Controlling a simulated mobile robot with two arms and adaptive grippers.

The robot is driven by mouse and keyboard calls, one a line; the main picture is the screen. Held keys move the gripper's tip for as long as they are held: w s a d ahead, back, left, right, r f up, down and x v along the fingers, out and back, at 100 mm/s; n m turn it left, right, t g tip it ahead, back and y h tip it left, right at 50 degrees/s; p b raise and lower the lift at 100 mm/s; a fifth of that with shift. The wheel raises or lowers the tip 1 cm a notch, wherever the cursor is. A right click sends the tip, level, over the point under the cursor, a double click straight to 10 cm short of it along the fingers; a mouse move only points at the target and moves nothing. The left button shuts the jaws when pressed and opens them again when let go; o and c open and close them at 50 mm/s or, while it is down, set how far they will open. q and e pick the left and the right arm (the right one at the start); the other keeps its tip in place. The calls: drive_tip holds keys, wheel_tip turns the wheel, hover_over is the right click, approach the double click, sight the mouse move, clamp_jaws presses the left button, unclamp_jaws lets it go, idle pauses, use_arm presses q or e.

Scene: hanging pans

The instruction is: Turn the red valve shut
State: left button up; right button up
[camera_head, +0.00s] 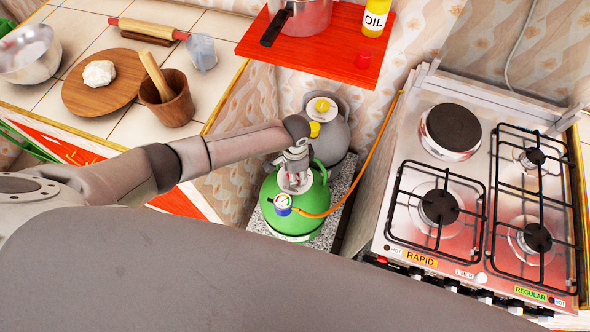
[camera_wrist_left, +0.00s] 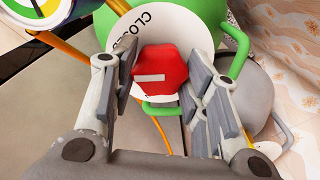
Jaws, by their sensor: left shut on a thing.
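The red valve (camera_wrist_left: 160,78) is a red knob with a pale bar on its face. The dial is on top of the green gas bottle (camera_head: 308,205), which also shows in the left wrist view (camera_wrist_left: 206,12). My left gripper (camera_head: 297,163) reaches down onto the bottle top. In the left wrist view its fingers (camera_wrist_left: 163,84) are on both sides of the valve, shut on it. The valve is mostly hidden by the gripper in the head view. My right gripper is not in view.
A gauge (camera_head: 282,203) and an orange hose (camera_head: 341,190) are beside the gripper. A grey gas bottle (camera_head: 333,137) stands close behind. A red shelf (camera_head: 330,65) with a pot is above. The stove (camera_head: 470,200) is right, the tiled counter (camera_head: 95,38) left.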

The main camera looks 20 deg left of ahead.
use_arm(q)
drive_tip(key=m, duration=0.5)
drive_tip(key=shift+m, duration=2.5)
drive_tip(key=o, duration=1)
drive_tip(key=shift+o, duration=0.2)
drive_tip(key=shift+r, duration=0.1)
wheel_tip(320, 180, up, 12)
